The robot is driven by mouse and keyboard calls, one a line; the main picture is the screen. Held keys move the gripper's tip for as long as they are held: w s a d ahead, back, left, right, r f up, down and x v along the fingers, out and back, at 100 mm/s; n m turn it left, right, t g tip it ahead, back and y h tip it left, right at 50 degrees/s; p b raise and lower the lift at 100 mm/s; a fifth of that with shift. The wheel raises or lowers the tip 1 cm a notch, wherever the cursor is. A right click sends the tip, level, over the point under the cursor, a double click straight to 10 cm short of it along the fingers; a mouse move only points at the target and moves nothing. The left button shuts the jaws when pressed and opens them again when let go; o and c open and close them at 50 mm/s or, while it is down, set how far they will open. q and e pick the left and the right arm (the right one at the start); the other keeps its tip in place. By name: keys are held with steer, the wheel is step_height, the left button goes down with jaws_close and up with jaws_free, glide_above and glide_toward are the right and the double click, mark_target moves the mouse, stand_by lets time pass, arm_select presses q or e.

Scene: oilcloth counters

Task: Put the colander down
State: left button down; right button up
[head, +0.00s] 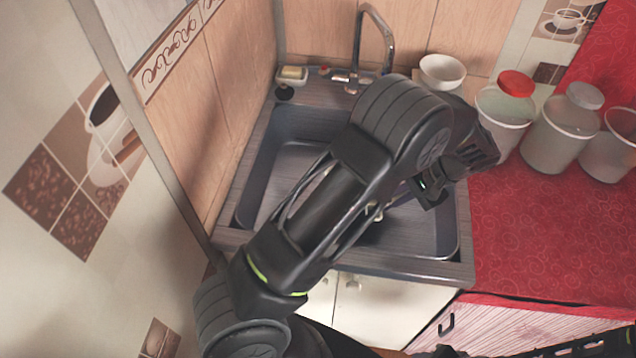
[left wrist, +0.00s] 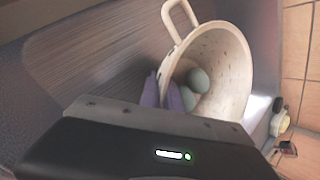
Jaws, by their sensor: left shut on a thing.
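The colander (left wrist: 235,70) is a cream bowl with small holes and a loop handle, seen tilted in the left wrist view. A few round grey-green things (left wrist: 197,80) lie inside it. My left gripper (left wrist: 165,95) is shut on the colander's near side, with its purple fingertips at the wall. In the head view my left gripper (head: 398,197) is over the right part of the sink (head: 262,190). My arm hides most or all of the colander there, so I cannot tell whether it touches the sink bottom. My right gripper's fingers are out of view.
A tap (head: 388,45) stands behind the sink, with a soap dish (head: 292,75) at the back left. A white bowl (head: 442,72) and several jars (head: 560,130) stand at the back right. The red counter (head: 540,235) is clear in front of the jars.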

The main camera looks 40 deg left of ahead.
arm_select(q)
steer(key=shift+a+f+n+g+b, duration=0.1)
steer(key=shift+f+n+g+b, duration=0.3)
steer(key=shift+f, duration=1.35)
steer(key=shift+a+f+b, duration=0.1)
steer(key=shift+a+b, duration=0.15)
steer(key=shift+b, duration=0.3)
steer(key=s+a+r+m+t+b, duration=0.1)
steer(key=a+m+b, duration=0.1)
steer(key=a+b, duration=0.3)
steer(key=s+a+r+m+t+b, duration=0.1)
steer(key=a+r+m+t+b, duration=0.1)
steer(key=a+b, duration=0.3)
steer(key=s+a+r+m+t+b, duration=0.1)
steer(key=a+r+m+b, duration=0.1)
steer(key=a+b, duration=0.3)
steer(key=shift+s+a+r+m+y, duration=0.1)
steer(key=shift+s+a+m+y, duration=0.3)
steer(key=shift+m, duration=0.2)
steer(key=shift+a+r+t, duration=0.15)
steer(key=shift+r+t, duration=0.15)
steer(key=shift+f+b, duration=0.65)
steer(key=shift+f, duration=1.9)
